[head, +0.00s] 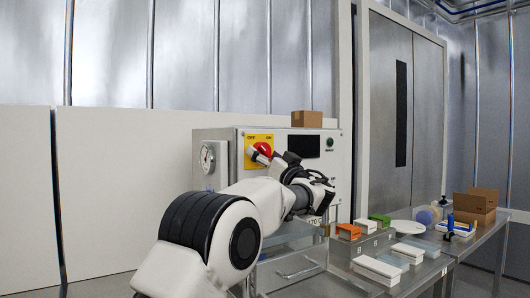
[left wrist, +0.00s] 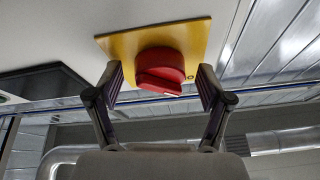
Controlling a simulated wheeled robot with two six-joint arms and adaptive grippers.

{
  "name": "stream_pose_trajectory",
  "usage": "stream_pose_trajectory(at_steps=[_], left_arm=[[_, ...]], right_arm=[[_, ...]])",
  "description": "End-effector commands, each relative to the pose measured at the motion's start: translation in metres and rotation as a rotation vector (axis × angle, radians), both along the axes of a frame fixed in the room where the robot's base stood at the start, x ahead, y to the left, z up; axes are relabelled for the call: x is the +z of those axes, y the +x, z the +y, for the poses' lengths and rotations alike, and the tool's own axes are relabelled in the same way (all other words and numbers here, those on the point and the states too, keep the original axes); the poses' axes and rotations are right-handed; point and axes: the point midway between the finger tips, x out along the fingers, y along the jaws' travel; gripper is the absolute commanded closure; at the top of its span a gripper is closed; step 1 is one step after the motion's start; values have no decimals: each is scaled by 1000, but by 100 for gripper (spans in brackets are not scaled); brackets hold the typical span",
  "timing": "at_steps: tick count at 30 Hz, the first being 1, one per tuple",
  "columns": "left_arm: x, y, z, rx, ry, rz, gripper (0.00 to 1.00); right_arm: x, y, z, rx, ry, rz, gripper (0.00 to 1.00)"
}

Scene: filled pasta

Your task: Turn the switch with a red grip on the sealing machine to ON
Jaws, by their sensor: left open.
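The sealing machine (head: 230,135) stands against the wall, with a yellow plate marked OFF at left and ON at right (head: 249,141). The red grip (head: 264,148) of the switch sits on this plate, partly hidden by my gripper. In the left wrist view the red grip (left wrist: 160,66) stands out from the yellow plate (left wrist: 195,36). My left gripper (left wrist: 158,82) is open, with one finger on each side of the red grip and visible gaps to it. The gripper also shows in the head view (head: 262,157). I cannot tell which label the grip points to. My right gripper is not in view.
A round gauge (head: 208,157) is at the machine's left, a dark display (head: 304,146) and a green button (head: 329,142) at its right. A cardboard box (head: 307,119) sits on top. A steel table at right holds small coloured boxes, white trays and a larger carton (head: 475,207).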

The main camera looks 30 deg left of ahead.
Motion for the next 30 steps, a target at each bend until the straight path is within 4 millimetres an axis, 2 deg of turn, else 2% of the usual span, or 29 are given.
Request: stream_pose_trajectory(at_steps=[4, 5, 9, 10, 20, 30], left_arm=[[-1, 0, 0, -1, 0, 0, 21], [-1, 0, 0, -1, 0, 0, 28], [-1, 0, 0, -1, -1, 1, 77], [-1, 0, 0, 0, -1, 2, 81], [-3, 0, 0, 0, 5, 18, 81], [-8, -2, 1, 0, 66, 162, 81]], right_arm=[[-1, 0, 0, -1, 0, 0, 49], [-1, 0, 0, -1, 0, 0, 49], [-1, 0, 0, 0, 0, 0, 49], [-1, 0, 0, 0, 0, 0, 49], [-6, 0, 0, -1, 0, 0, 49], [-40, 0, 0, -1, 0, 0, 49]])
